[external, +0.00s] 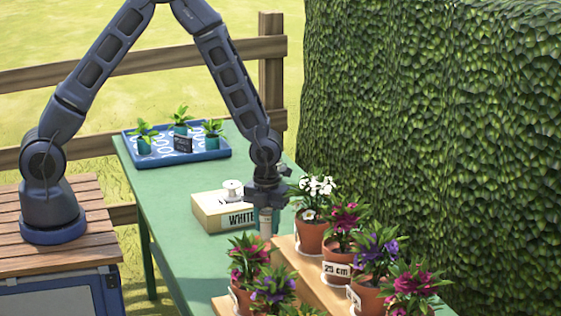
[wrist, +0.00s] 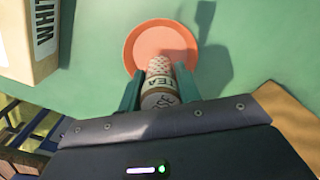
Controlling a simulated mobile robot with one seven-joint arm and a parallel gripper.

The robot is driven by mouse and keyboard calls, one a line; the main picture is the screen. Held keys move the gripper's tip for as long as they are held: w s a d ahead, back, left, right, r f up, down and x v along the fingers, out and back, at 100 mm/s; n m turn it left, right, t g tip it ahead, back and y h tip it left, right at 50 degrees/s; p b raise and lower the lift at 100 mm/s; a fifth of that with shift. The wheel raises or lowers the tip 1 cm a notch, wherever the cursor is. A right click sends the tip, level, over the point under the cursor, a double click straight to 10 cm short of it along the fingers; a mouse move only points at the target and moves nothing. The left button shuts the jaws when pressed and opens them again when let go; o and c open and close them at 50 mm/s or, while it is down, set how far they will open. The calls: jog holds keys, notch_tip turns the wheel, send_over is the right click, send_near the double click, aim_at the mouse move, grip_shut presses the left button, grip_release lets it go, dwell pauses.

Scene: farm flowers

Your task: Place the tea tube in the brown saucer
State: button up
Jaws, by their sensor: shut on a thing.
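The tea tube (wrist: 161,98), a pale cylinder marked TEA with a patterned end, is between the fingers of my gripper (wrist: 158,80) in the wrist view. My gripper is shut on it. In the external view my gripper (external: 265,205) points down over the green table, with the tube (external: 265,224) upright below it. The brown saucer (wrist: 137,42), round and orange-brown, lies on the table in the wrist view. The tube's far end overlaps the saucer's near part there; I cannot tell whether they touch. The saucer is not visible in the external view.
A cardboard box (external: 212,219) marked WHITE, with a spool on it, stands left of my gripper. Potted flowers (external: 345,228) on wooden steps (external: 292,252) stand close on the right. A blue tray (external: 205,155) with seedlings is at the back. Green table (wrist: 240,30) surrounds the saucer.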

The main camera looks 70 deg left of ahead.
aim_at(267, 232)
jog(key=shift+f, duration=1.6)
jog(key=o, duration=1)
jog(key=shift+f, duration=0.1)
jog(key=shift+c, duration=0.2)
